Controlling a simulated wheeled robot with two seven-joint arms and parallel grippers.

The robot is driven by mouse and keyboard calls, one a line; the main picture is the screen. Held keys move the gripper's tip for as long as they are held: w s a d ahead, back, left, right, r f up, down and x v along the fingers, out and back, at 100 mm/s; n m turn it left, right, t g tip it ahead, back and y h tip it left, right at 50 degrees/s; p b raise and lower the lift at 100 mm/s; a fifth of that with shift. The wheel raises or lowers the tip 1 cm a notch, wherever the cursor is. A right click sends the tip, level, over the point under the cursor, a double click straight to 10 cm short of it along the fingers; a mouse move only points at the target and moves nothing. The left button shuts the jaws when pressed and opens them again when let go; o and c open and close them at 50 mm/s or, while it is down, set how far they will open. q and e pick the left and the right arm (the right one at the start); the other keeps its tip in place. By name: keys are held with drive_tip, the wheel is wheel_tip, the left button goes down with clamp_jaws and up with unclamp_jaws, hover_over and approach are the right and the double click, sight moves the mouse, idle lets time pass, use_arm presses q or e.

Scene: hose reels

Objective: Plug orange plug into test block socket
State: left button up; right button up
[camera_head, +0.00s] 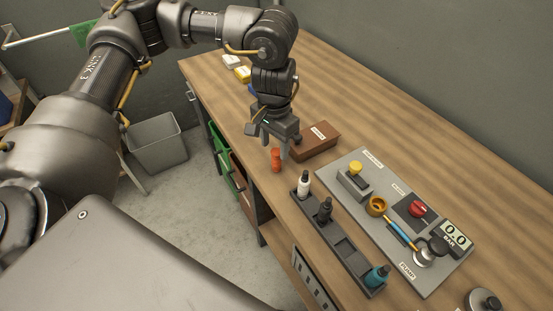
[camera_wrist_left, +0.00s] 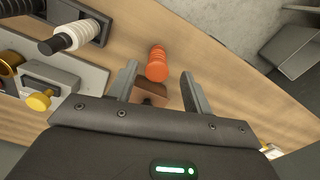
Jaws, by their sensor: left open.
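The orange plug (camera_head: 276,159) stands upright on the wooden bench near its left edge. My left gripper (camera_head: 273,143) is open just above and beside it, pointing down, with nothing between its fingers. In the left wrist view the orange plug (camera_wrist_left: 157,64) shows just past the fingertips (camera_wrist_left: 158,80), apart from both. A grey panel (camera_head: 345,215) carries a brass ring fitting (camera_head: 377,206) and a small grey block with a yellow knob (camera_head: 355,168). I cannot read which part is the test block socket. My right gripper is not in view.
A brown labelled block (camera_head: 316,142) lies close to the right of my left gripper. A dark rack (camera_head: 345,250) holds white, black and teal plugs. A red knob (camera_head: 417,209) and a gauge (camera_head: 455,237) sit on the panel. The bench beyond the panel is clear.

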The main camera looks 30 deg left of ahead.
sight(276, 153)
use_arm(q)
drive_tip(key=shift+d+f, duration=0.1)
wheel_tip(276, 153, down, 5)
drive_tip(key=shift+w+p, duration=0.1)
drive_tip(key=shift+p, duration=0.6)
drive_tip(key=shift+d, duration=0.1)
clamp_jaws()
